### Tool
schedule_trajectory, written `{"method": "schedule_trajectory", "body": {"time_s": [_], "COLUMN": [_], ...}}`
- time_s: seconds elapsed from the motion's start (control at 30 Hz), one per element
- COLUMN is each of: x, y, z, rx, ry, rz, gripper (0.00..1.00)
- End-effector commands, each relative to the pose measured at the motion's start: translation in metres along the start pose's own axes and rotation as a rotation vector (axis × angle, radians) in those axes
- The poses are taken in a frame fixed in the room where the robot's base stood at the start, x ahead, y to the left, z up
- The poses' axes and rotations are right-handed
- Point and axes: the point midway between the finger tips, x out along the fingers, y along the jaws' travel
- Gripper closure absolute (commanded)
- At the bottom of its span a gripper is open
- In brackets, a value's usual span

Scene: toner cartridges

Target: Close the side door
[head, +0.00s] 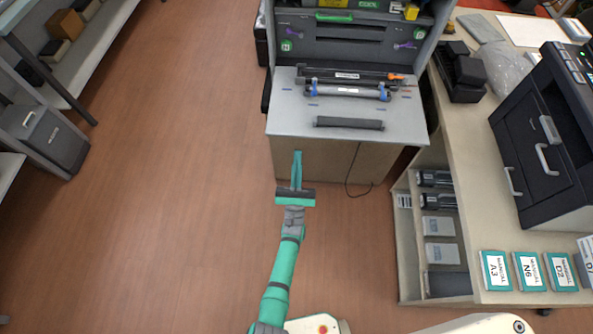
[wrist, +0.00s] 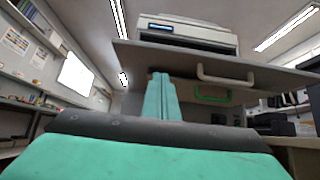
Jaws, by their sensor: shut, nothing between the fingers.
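The side door (head: 290,127) looks like the light grey panel folded down flat at the front of the dark machine. Several dark rods or cartridges (head: 345,91) lie on it or just behind it. In the wrist view I see the panel's underside (wrist: 140,57), with a pale handle (wrist: 225,74) on it. My gripper (head: 297,154) is shut and empty, pointing at the panel's front edge, left of its middle. In the wrist view its fingertips (wrist: 162,76) sit below the panel, left of the handle. I cannot tell whether they touch it.
A wooden counter (head: 465,200) with a black printer (head: 550,140) and manuals stands at the right. A cable (head: 352,170) hangs under the panel. A shelf and grey box (head: 45,137) stand at the left. The wooden floor (head: 150,200) between is clear.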

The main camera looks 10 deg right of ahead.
Motion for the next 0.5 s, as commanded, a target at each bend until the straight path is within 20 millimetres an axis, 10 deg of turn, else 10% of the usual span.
{"method": "schedule_trajectory", "body": {"time_s": [0.5], "x": [0.027], "y": [0.005], "z": [0.015], "rx": [0.007], "ry": [-0.001], "rz": [0.005], "gripper": [1.00]}}
